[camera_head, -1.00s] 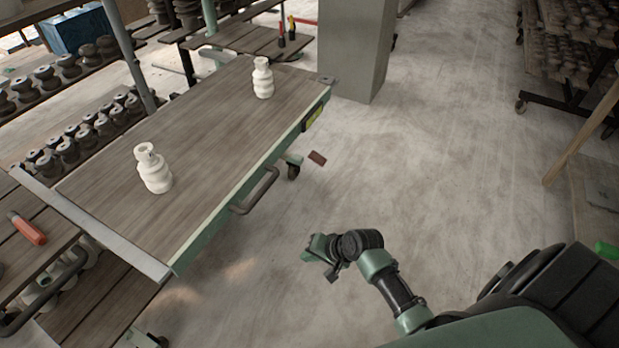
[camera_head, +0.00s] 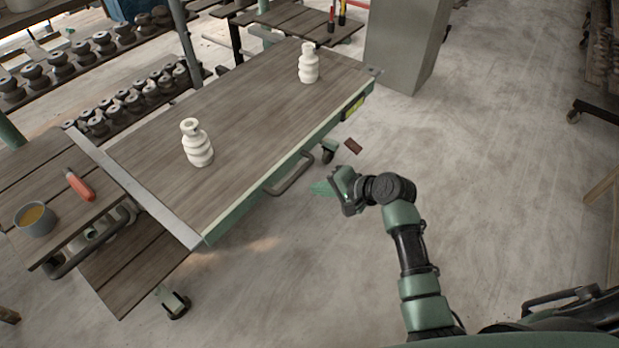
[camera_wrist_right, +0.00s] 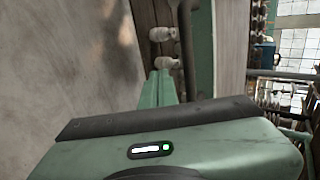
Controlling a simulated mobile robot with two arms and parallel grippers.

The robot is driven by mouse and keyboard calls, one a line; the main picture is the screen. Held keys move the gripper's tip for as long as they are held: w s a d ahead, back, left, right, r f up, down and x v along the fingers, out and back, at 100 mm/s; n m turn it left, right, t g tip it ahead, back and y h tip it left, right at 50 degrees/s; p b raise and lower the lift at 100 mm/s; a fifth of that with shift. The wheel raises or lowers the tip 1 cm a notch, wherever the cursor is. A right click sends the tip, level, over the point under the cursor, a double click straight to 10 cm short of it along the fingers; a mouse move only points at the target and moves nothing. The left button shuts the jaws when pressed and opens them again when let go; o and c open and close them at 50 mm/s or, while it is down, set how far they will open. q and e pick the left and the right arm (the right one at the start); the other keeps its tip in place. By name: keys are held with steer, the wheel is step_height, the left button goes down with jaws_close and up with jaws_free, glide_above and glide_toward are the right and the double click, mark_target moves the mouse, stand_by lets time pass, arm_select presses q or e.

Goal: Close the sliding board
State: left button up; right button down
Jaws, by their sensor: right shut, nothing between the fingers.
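The sliding board (camera_head: 243,118) is a wooden slab with a green front edge, pulled out from the rack. Two white ceramic pieces stand upright on the board, a near one (camera_head: 197,146) and a far one (camera_head: 308,64). My right gripper (camera_head: 325,187) is shut and empty, to the right of the handle and apart from it in the head view. Its green fingers (camera_wrist_right: 161,86) point towards the green edge (camera_wrist_right: 201,45) in the wrist view. My left gripper is out of view.
A side table at left holds a red-handled tool (camera_head: 80,186) and a cup (camera_head: 36,219). A lower wooden shelf (camera_head: 135,268) and caster wheels lie below the board. A grey pillar (camera_head: 405,45) stands behind. The floor at right is open.

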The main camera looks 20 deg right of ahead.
steer(key=w+a, duration=0.1)
steer(key=w+a+r, duration=0.1)
steer(key=shift+w+p, duration=0.35)
steer(key=shift+w, duration=0.05)
steer(key=shift+a, duration=0.1)
